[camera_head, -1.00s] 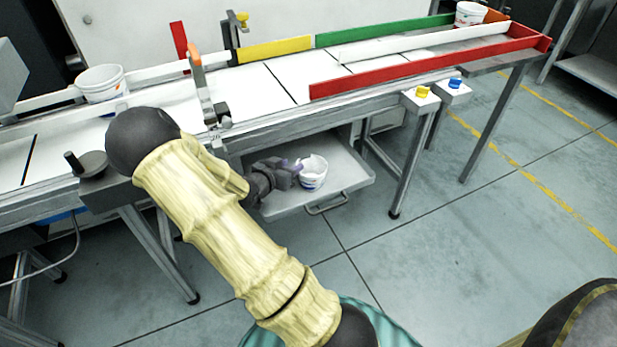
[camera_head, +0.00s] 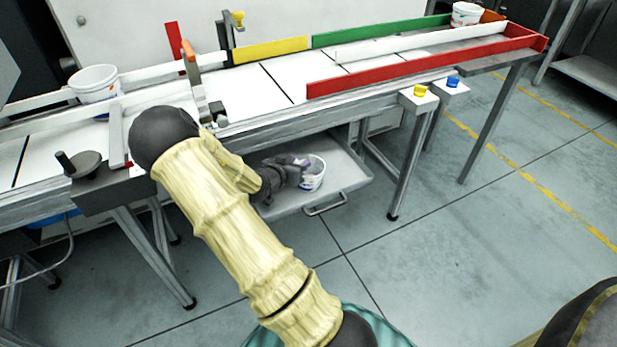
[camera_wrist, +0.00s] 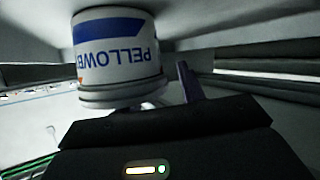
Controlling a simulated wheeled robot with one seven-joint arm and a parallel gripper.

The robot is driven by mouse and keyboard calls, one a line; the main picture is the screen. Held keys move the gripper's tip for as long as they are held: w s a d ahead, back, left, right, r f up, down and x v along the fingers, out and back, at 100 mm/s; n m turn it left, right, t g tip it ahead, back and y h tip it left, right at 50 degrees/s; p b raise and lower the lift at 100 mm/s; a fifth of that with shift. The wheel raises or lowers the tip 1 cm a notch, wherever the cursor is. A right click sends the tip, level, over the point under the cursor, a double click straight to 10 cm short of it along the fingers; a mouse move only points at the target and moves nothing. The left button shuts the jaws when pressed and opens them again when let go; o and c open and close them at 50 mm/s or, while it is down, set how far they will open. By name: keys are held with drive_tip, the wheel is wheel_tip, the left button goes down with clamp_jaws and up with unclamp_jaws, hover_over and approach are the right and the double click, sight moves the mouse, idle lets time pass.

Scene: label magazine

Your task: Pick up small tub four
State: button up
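A small white tub (camera_head: 313,175) with a blue mark stands in the pull-out tray (camera_head: 352,178) under the conveyor table. In the wrist view the tub (camera_wrist: 118,50) appears upside down, close up, with blue and orange print and part of a name. My gripper (camera_head: 302,163) is at the tub's left side, its tips at the rim. In the wrist view one purple finger (camera_wrist: 187,82) shows just right of the tub with a small gap. The other finger is hidden there. The gripper looks open, and I see no grip on the tub.
Another white tub (camera_head: 467,14) stands at the far right end of the conveyor, and a larger white bucket (camera_head: 95,84) at the left. The table edge overhangs the tray closely. Yellow (camera_head: 420,91) and blue (camera_head: 453,81) buttons sit on the front edge.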

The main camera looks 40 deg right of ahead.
clamp_jaws()
drive_tip(key=shift+r, duration=0.15)
